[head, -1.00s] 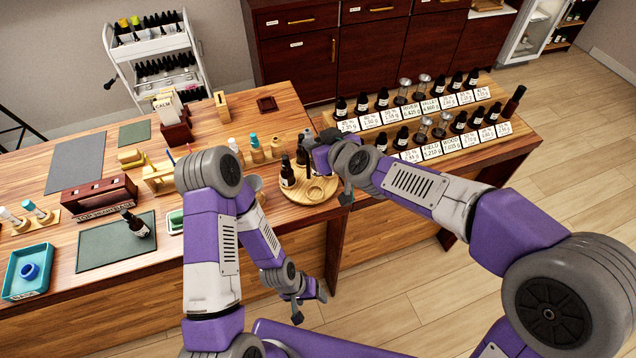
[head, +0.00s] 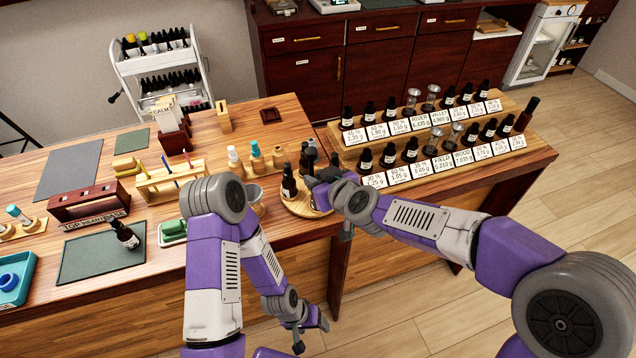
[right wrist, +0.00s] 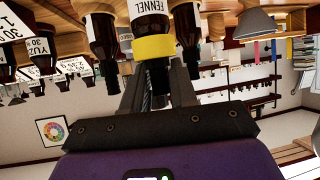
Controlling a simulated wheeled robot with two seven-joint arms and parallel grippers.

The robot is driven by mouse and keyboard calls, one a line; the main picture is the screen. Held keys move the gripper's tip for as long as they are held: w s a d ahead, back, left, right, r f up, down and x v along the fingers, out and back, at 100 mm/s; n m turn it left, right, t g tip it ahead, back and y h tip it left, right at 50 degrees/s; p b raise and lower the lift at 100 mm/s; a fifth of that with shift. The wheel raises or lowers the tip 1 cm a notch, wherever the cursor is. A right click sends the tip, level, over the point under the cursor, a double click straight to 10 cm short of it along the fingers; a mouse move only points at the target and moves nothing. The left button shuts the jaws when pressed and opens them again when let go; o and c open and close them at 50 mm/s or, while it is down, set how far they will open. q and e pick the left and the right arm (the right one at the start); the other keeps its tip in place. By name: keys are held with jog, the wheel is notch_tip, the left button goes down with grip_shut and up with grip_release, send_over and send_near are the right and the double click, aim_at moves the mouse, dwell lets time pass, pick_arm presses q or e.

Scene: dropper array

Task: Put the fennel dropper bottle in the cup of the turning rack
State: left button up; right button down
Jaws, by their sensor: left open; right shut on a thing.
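The fennel dropper bottle (right wrist: 150,18) is dark with a white FENNEL label and a yellow band at its neck. My right gripper (right wrist: 156,80) is shut on it, below the band in this upside-down right wrist view. In the head view my right gripper (head: 318,180) is at the right side of the round wooden turning rack (head: 296,206). Dark bottles, one of them with a white label (head: 289,182), stand on the rack. The gripper covers the rack's right part, so I cannot tell whether the fennel bottle is seated in a cup. My left gripper (head: 312,322) is open and empty, low in front of the table.
In the wrist view dark bottles stand close on both sides of the fennel bottle, one left (right wrist: 101,35) and one right (right wrist: 186,30). A stepped wooden stand (head: 345,150) with bottles, glass pieces and cards is on the right. A grey funnel-like cup (head: 255,194) stands left of the rack.

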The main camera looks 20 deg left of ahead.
jog(key=shift+r, duration=0.15)
jog(key=c, duration=0.9)
grip_release()
jog(key=shift+f, duration=0.2)
